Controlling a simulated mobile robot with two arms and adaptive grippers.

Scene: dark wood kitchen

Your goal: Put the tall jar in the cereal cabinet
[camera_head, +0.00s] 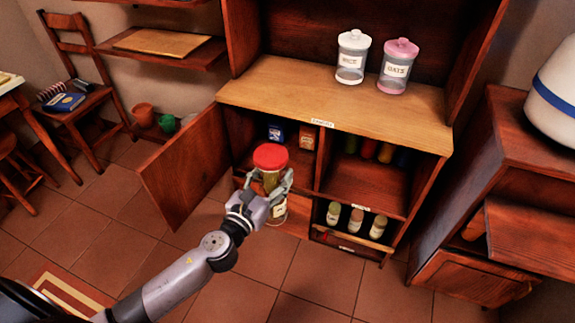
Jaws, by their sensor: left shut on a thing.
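My left gripper (266,187) is shut on a tall jar (270,158) with a red lid and yellowish contents. The jar is held roughly upright in front of the left compartment of the wooden cabinet (330,175). The cabinet's left door (185,165) stands open, swung out to the left. The jar and gripper hide the lower part of the compartment. My right gripper is not in view.
Two labelled canisters, one white-lidded (352,57) and one pink-lidded (398,66), stand on the cabinet's counter (300,95). The right compartment holds several jars on an upper shelf and bottles below. A brown cabinet (490,190) stands at right. Tiled floor is clear in front.

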